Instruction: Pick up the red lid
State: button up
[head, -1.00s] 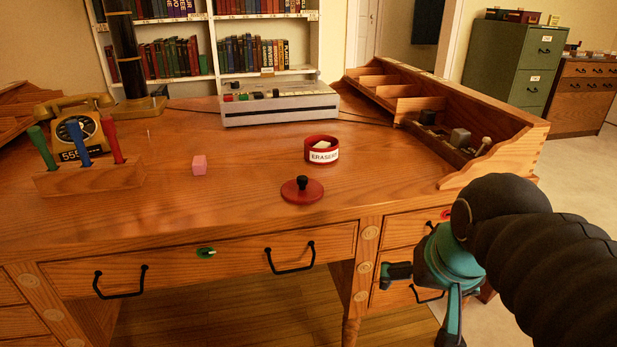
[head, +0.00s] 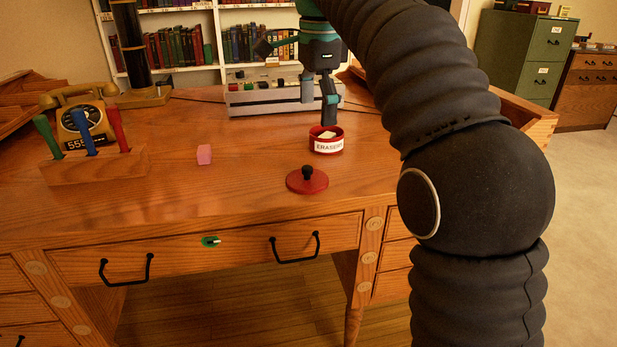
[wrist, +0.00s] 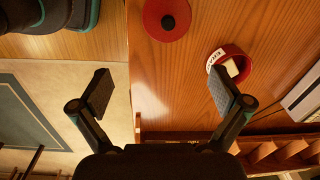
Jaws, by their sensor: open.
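The red lid (head: 307,181) is a flat disc with a black knob, lying on the desk in front of the red eraser tin (head: 326,140). In the wrist view the lid (wrist: 168,18) is at the top, beyond my fingertips, and the tin (wrist: 233,64) is close to the right finger. My gripper (head: 318,106) is above the desk by the tin in the head view. In the wrist view my gripper (wrist: 160,92) has its fingers wide apart with nothing between them. The lid is fully visible and apart from my gripper.
The pink block (head: 204,154) lies left of the lid. A wooden holder (head: 93,166) with coloured-handled tools and a yellow telephone (head: 84,117) stand further left. A grey device (head: 262,97) is behind the tin. The desk around the lid is clear.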

aim_at(308, 167)
jog(key=shift+m+g, duration=0.3)
jog(key=shift+m, duration=0.5)
jog(key=a+f, duration=0.1)
jog(key=f, duration=0.2)
jog(key=w+f, duration=0.1)
jog(key=f, duration=0.1)
jog(key=a+f, duration=0.1)
jog(key=f, duration=0.2)
jog(key=shift+w+a+f+b, duration=0.2)
jog(key=shift+a+f+b, duration=0.1)
jog(key=shift+a+f, duration=0.05)
jog(key=shift+d+f+b, duration=0.25)
jog(key=shift+f+b, duration=0.05)
jog(key=shift+f, duration=1.05)
jog(key=shift+d+f+b, duration=0.2)
jog(key=shift+f+b, duration=0.05)
jog(key=shift+f, duration=1.05)
jog(key=c, duration=1.5)
jog(key=shift+c, duration=1.4)
jog(key=shift+f, duration=0.1)
jog(key=shift+c, duration=0.2)
